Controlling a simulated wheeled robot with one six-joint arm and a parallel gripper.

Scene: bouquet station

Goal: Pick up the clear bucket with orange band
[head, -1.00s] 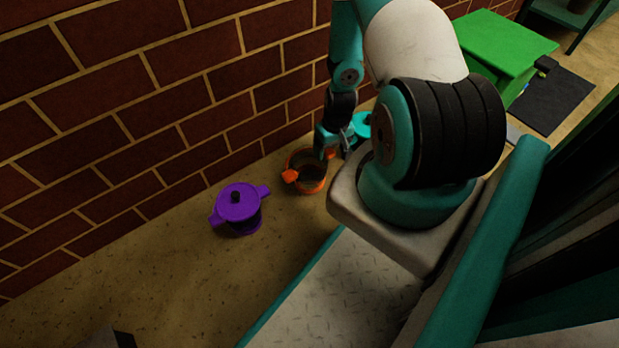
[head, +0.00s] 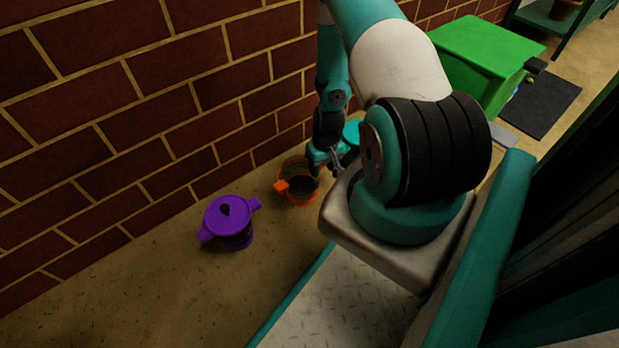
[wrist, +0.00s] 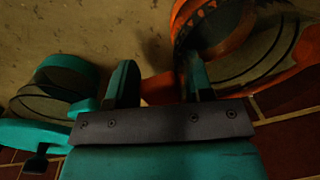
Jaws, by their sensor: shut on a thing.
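The clear bucket with the orange band (head: 300,200) stands near the brick wall, below my gripper (head: 322,160). In the wrist view, its orange band and clear wall (wrist: 285,48) fill the upper right. An orange side handle (wrist: 157,88) of the bucket sits between the fingers of my gripper (wrist: 158,78), which is shut on it. I cannot tell whether the bucket's base touches the floor. My arm hides part of the bucket's right side in the head view.
A purple lidded bucket (head: 228,222) stands to the left. A teal bucket (head: 352,133) is close behind my gripper; it also shows in the wrist view (wrist: 62,68). The brick wall (head: 150,100) runs close behind. A green box (head: 490,55) is at the upper right.

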